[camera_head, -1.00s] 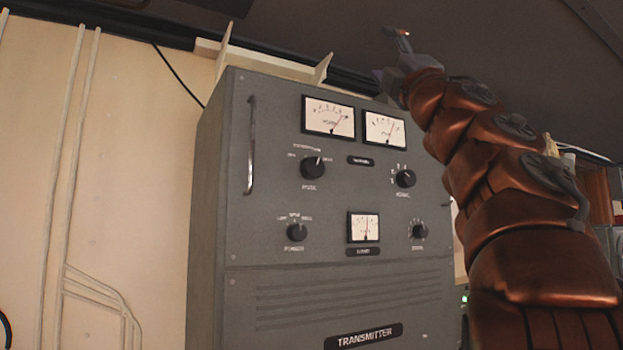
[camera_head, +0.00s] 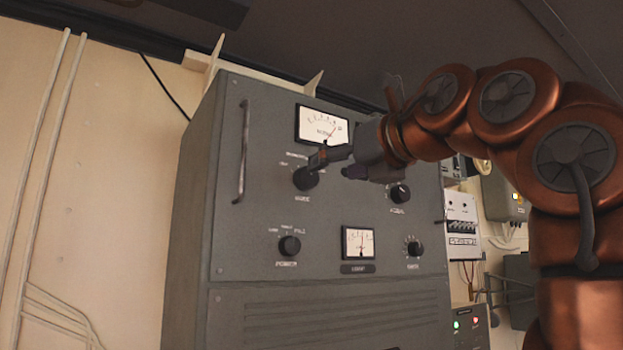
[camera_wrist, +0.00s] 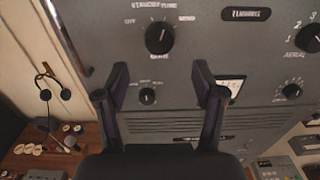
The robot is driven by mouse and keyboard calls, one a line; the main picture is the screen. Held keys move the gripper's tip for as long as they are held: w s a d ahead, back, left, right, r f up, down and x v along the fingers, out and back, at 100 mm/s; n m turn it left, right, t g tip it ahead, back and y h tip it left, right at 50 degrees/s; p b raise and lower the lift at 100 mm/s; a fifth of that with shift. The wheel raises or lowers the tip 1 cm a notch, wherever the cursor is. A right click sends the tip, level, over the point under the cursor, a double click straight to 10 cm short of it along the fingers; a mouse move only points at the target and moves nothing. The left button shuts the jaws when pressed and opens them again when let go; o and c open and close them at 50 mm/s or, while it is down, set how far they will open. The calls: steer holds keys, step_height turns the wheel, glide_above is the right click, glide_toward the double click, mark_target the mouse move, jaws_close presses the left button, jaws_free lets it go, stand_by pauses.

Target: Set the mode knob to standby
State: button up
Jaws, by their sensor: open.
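The mode knob (camera_head: 305,178) is a round black knob at the upper left of the grey transmitter cabinet's face. In the wrist view the knob (camera_wrist: 160,38) has the labels OFF, STANDBY, TUNE and SEND around its top. Its pointer seems to lean up and right, near TUNE, but is too small to read surely. My gripper (camera_head: 338,164) is open and empty just right of the knob in the head view, with one finger partly over its upper edge. In the wrist view the knob sits above the gap between the fingers (camera_wrist: 160,76). Contact cannot be told.
The transmitter cabinet (camera_head: 330,285) carries a metal handle (camera_head: 242,150) left of the knob. Other knobs sit below (camera_head: 289,246), right (camera_head: 399,194) and lower right (camera_head: 413,247). A meter (camera_head: 322,125) is above, another (camera_head: 358,242) below. My arm hides the upper right.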

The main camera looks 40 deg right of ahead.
mark_target(310, 178)
steer(key=w, duration=0.4)
steer(key=w+p, duration=0.1)
steer(key=w, duration=0.2)
steer(key=shift+d, duration=0.3)
steer(key=c, duration=1.2)
